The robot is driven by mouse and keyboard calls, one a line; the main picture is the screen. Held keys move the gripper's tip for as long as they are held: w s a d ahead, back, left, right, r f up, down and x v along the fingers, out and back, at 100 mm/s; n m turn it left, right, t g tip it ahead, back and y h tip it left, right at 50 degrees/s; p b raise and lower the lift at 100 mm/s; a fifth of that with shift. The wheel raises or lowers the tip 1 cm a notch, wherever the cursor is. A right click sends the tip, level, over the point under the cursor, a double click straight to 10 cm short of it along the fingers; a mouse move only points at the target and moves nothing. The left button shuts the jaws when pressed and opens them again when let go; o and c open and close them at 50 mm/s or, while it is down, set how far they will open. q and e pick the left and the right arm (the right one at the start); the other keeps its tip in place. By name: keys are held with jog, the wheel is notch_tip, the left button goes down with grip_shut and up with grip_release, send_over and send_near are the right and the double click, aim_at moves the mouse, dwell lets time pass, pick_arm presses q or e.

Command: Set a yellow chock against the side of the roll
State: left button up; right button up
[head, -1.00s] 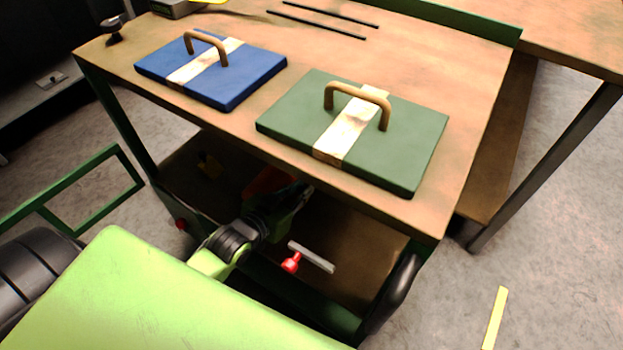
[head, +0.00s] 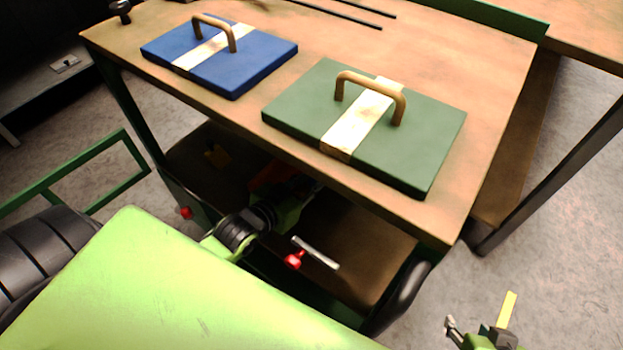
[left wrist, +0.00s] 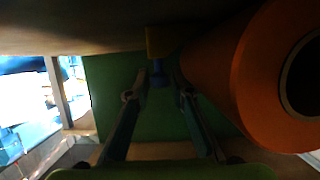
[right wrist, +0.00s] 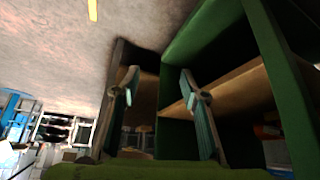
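The orange roll (left wrist: 225,75) fills the right of the left wrist view, its dark hollow end facing right. In the head view a sliver of it (head: 268,177) shows on the lower shelf. A yellow block, likely a chock (left wrist: 162,41), with a blue stem is ahead, close beside the roll; I cannot tell whether they touch. My left gripper (left wrist: 157,95) is open, its fingertips apart either side of the blue stem's line. My right gripper (head: 478,328) is open and empty.
The tabletop (head: 455,75) above the shelf (head: 365,245) carries a blue lidded plate (head: 255,70) and a green one (head: 295,105) with handles. A red knob with a grey bar (head: 293,260) is near the shelf front. A yellow strip (head: 510,305) lies on the floor.

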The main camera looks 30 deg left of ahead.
pick_arm(q)
jog(key=shift+o, duration=0.3)
jog(key=shift+r, duration=0.15)
jog(key=p+v, duration=0.1)
jog(key=v, duration=0.3)
jog(key=shift+s, duration=0.15)
jog(key=p+v, duration=0.2)
jog(key=v, duration=0.5)
jog(key=shift+s, duration=0.35)
pick_arm(e)
jog(key=s+d+g, duration=0.1)
jog(key=s+g, duration=0.2)
jog(key=s, duration=0.3)
jog(key=shift+s+d+h, duration=0.15)
jog(key=shift+d+h, duration=0.25)
pick_arm(q)
jog(key=shift+r, duration=0.1)
pick_arm(e)
jog(key=shift+r, duration=0.1)
